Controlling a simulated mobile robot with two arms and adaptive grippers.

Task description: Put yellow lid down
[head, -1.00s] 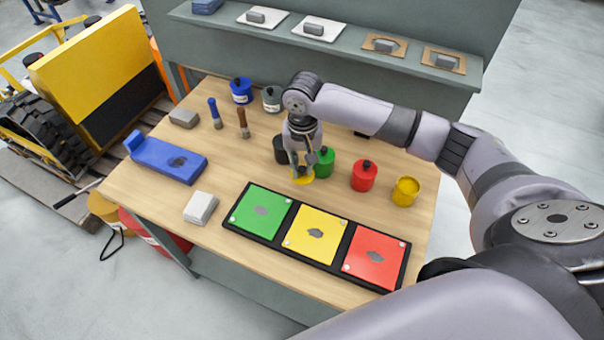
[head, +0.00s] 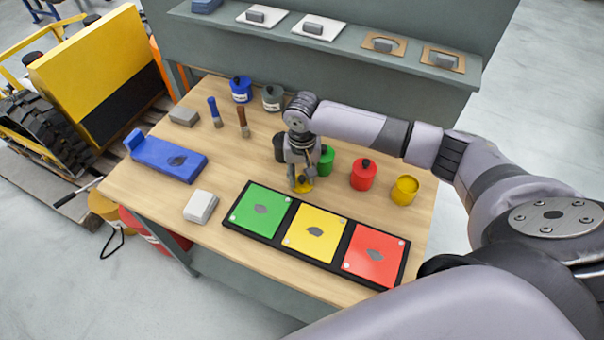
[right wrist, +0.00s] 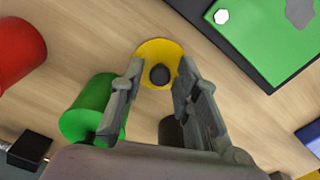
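The yellow lid (head: 304,187), a small disc with a dark knob, is at the table between the green pot and the colored panels. It also shows in the right wrist view (right wrist: 152,49). My right gripper (head: 302,177) is right above it, pointing down. In the right wrist view its fingers (right wrist: 160,68) stand apart on either side of the knob, with gaps visible beside the knob. The lid looks flat on the table, though the fingers cover part of it. The open yellow pot (head: 404,191) stands at the right without a lid. My left gripper is not in view.
The green pot (head: 325,160) and a black pot (head: 280,148) stand close behind my right gripper. The red pot (head: 363,175) stands to the right. A black tray with green (head: 249,225), yellow (head: 296,247) and red (head: 357,267) panels lies in front.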

